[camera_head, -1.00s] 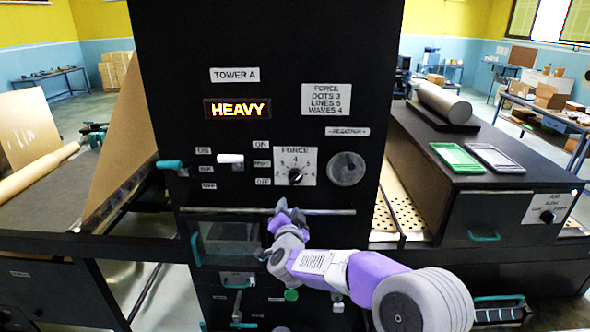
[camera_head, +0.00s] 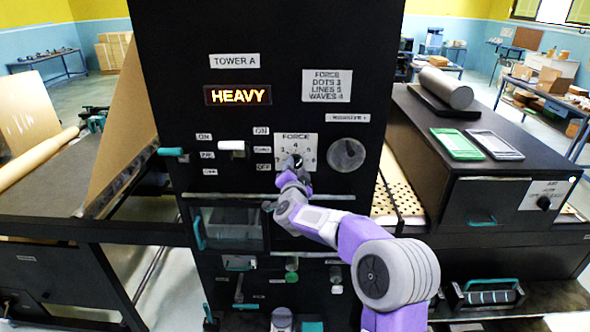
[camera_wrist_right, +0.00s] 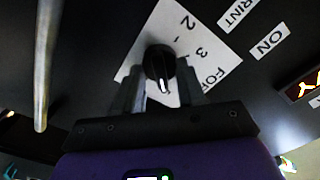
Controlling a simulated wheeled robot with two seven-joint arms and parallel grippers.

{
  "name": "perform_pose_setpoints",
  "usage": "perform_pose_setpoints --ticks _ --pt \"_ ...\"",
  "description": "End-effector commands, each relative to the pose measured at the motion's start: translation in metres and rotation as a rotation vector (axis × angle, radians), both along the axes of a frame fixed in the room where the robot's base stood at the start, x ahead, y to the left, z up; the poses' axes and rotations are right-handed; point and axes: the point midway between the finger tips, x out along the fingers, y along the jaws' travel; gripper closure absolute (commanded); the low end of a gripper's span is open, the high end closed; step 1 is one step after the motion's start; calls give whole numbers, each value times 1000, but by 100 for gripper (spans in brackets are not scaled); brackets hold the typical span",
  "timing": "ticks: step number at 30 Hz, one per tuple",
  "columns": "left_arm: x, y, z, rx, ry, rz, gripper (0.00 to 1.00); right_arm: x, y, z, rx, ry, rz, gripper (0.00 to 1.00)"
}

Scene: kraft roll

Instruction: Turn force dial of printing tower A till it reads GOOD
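Printing tower A is a black upright panel (camera_head: 230,110) labelled TOWER A. Its lit display (camera_head: 238,95) reads HEAVY. The force dial is a black knob on a white numbered plate (camera_head: 296,142). The sign above (camera_head: 327,86) reads FORCE, DOTS 3, LINES 5, WAVES 4. My right gripper (camera_head: 293,166) is at the dial and hides most of the knob in the head view. In the right wrist view the knob (camera_wrist_right: 159,62), with a white pointer mark, sits between the open fingers of my right gripper (camera_wrist_right: 161,82). I cannot tell whether they touch it. My left gripper is not in view.
A round grey knob (camera_head: 346,155) is close right of the dial. A white switch (camera_head: 232,147) is to its left. A metal bar (camera_head: 225,196) crosses the panel just below my right gripper. A clear-fronted box (camera_head: 230,229) is lower left.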

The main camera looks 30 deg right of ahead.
Motion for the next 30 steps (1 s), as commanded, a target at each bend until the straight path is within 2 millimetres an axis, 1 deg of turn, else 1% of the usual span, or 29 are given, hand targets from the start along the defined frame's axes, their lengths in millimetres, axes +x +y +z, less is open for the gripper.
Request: perform_pose_setpoints --ticks 3,5,9,11,22,30 --pt "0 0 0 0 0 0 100 0 0 0 0 1 1 62" --pt "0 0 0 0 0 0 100 0 0 0 0 1 1 71" --pt "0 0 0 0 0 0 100 0 0 0 0 1 1 93" --pt "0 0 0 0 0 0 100 0 0 0 0 1 1 100" --pt "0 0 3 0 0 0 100 0 1 0 -27 18 1 100" --pt "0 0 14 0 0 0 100 0 1 1 -158 99 3 100"
